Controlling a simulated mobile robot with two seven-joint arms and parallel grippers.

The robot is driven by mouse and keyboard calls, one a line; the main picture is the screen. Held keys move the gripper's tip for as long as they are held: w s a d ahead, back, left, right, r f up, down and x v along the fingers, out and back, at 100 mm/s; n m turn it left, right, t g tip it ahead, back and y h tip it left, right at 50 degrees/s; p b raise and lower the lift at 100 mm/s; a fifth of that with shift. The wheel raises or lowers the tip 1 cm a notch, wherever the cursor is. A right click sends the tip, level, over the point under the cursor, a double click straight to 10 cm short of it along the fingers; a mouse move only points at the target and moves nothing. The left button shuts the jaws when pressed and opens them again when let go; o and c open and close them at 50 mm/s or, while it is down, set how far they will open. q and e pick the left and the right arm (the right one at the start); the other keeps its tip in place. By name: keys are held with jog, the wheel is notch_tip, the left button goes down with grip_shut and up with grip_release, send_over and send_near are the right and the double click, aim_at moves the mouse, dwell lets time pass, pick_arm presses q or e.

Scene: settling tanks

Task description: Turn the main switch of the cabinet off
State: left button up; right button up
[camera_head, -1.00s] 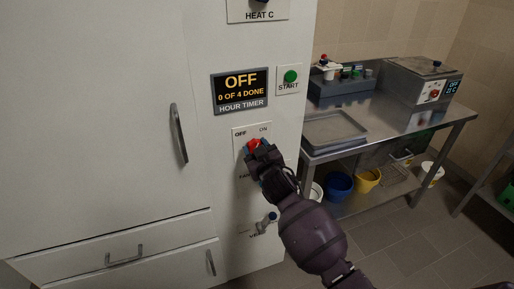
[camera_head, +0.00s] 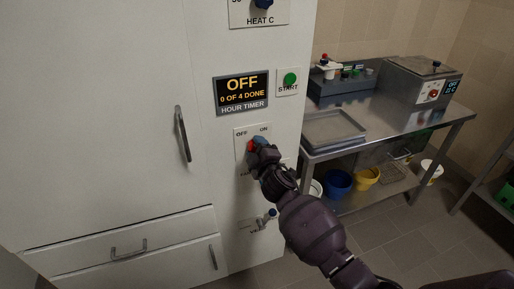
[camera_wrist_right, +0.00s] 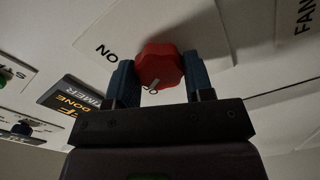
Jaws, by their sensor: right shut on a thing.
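The main switch is a red lobed knob (camera_head: 252,145) on a white plate (camera_head: 240,147) marked OFF at left and ON at right, on the white cabinet (camera_head: 90,110). My right gripper (camera_head: 258,150) is at the knob and hides much of it in the head view. In the right wrist view the red knob (camera_wrist_right: 160,66) sits between the two blue fingers of the gripper (camera_wrist_right: 160,82), which is shut on it. A pale pointer line shows on the knob near its gripper-side edge. The display (camera_head: 241,92) reads OFF and 0 OF 4 DONE. My left gripper is not in view.
A green START button (camera_head: 290,78) is above right of the switch. A small valve handle (camera_head: 268,214) is below. A steel table (camera_head: 400,119) with a tray (camera_head: 334,130) stands to the right. A long door handle (camera_head: 183,134) sticks out at left.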

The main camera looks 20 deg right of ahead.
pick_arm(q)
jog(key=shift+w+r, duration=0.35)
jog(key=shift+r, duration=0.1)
pick_arm(e)
jog(key=shift+n, duration=0.7)
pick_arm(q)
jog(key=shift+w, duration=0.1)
pick_arm(e)
jog(key=o, duration=0.9)
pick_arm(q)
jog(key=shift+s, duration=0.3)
pick_arm(e)
jog(key=shift+s, duration=0.1)
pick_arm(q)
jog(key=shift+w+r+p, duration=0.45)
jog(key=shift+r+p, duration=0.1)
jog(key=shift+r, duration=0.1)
pick_arm(e)
jog(key=s, duration=1)
jog(key=shift+s+d, duration=0.15)
jog(key=shift+s, duration=0.2)
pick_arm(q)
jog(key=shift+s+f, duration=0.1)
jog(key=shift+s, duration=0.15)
